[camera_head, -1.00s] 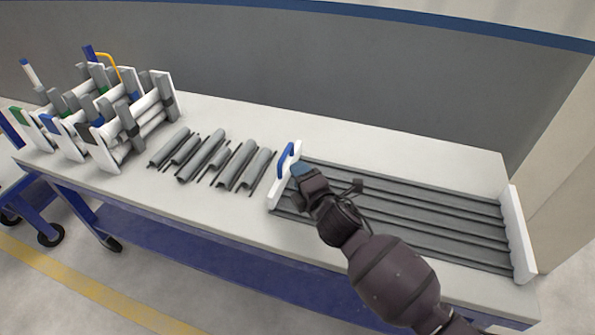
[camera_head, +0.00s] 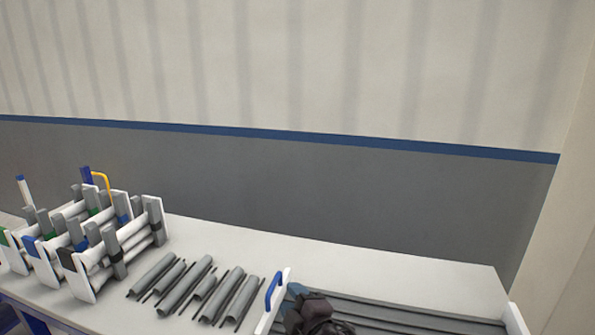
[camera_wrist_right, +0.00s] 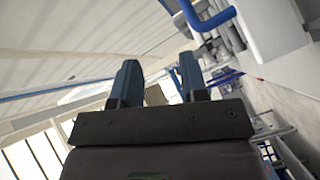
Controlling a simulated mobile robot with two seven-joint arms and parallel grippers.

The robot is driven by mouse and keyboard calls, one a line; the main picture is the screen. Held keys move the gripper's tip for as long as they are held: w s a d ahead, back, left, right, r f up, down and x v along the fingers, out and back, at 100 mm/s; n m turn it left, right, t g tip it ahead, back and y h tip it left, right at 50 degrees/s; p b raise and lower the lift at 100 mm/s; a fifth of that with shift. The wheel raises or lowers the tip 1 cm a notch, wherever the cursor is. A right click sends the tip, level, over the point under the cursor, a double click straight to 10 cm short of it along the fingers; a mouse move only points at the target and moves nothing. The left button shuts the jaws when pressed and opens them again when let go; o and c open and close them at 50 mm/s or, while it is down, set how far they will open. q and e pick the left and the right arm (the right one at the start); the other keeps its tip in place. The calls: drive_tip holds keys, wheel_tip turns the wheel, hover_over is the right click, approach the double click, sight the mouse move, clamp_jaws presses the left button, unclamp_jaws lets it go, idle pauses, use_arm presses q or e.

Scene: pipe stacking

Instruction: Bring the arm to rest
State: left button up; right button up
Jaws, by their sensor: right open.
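My right gripper (camera_head: 296,291) is at the bottom of the head view, just right of the white end plate with the blue handle. In the right wrist view its two dark blue fingers (camera_wrist_right: 160,78) stand apart with nothing between them. Most of my right arm is cut off by the bottom edge of the head view. I cannot tell whether the gripper touches the rack. My left arm and gripper are not in view.
The grey rack (camera_head: 400,312) with long channels lies right of the gripper; its blue handle (camera_head: 274,290) stands close by. Several grey half-pipes (camera_head: 205,292) lie on the white table (camera_head: 340,262). White pipe stands (camera_head: 125,235) are at the left.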

drive_tip(key=s+d+f+m+h+p, duration=0.2)
drive_tip(key=s+d+m, duration=0.5)
drive_tip(key=d, duration=0.2)
drive_tip(key=s+d+f+m+h+p, duration=0.1)
drive_tip(key=s+d+f+m+h, duration=0.2)
drive_tip(key=s+d+m, duration=0.45)
use_arm(q)
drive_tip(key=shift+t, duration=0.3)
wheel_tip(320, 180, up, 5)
drive_tip(key=p, duration=0.2)
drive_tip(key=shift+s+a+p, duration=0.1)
drive_tip(key=shift+p, duration=0.25)
use_arm(e)
drive_tip(key=s+d+f+m+g+h, duration=0.1)
drive_tip(key=s+d+f, duration=0.1)
drive_tip(key=s+d, duration=0.2)
drive_tip(key=s+d+f+m+g+h, duration=0.1)
drive_tip(key=s+d+f, duration=0.2)
drive_tip(key=s, duration=0.7)
drive_tip(key=s+d+f+m+g+h, duration=0.1)
drive_tip(key=s+d+f+g, duration=0.1)
drive_tip(key=s, duration=0.5)
drive_tip(key=d+f, duration=0.1)
drive_tip(key=d, duration=0.1)
drive_tip(key=shift+d, duration=0.4)
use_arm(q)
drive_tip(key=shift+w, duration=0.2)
